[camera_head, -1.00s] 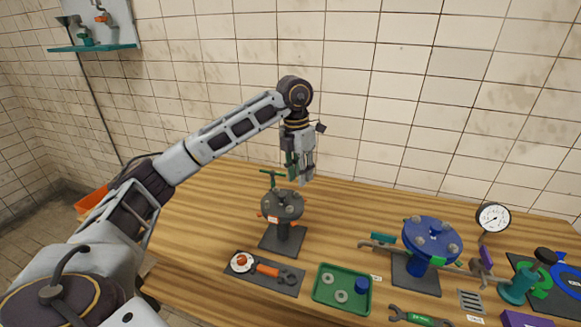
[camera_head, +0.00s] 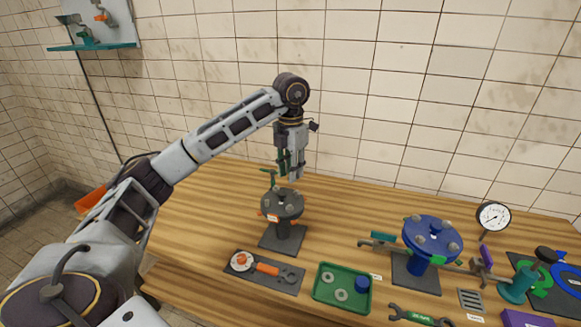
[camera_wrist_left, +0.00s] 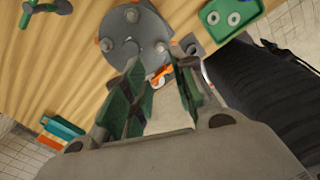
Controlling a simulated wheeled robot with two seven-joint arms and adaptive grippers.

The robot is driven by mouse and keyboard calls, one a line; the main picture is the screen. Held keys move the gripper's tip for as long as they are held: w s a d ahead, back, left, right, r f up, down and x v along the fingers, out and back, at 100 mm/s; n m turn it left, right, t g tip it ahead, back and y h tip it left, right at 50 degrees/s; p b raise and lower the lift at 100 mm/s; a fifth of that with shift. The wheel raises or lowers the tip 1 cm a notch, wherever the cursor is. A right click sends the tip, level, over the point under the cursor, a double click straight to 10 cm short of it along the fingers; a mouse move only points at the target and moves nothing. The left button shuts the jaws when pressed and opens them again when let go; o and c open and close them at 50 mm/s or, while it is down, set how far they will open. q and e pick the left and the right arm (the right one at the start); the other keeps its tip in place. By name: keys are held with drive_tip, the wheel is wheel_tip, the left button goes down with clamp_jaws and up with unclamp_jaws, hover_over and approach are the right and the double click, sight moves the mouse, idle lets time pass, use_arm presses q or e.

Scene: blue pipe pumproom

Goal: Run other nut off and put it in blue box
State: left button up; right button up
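A dark grey round flange (camera_head: 282,205) with several bolts and nuts on top stands on a dark base plate on the wooden bench. It also shows in the wrist view (camera_wrist_left: 137,40). My left gripper (camera_head: 290,174) hangs above the flange, pointing down and apart from it. In the wrist view its two green-padded fingers (camera_wrist_left: 158,72) are spread, with nothing held between them. I cannot make out a clear blue box. My right gripper is out of view.
A green T-handle (camera_head: 269,172) stands behind the flange, close to my left gripper. A blue flange (camera_head: 432,238), gauge (camera_head: 493,216) and purple box (camera_head: 525,319) are at right.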

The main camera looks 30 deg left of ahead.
sight(291, 206)
use_arm(q)
drive_tip(key=shift+f+p, duration=0.6)
drive_tip(key=shift+f, duration=5.7)
drive_tip(key=shift+c, duration=0.4)
clamp_jaws()
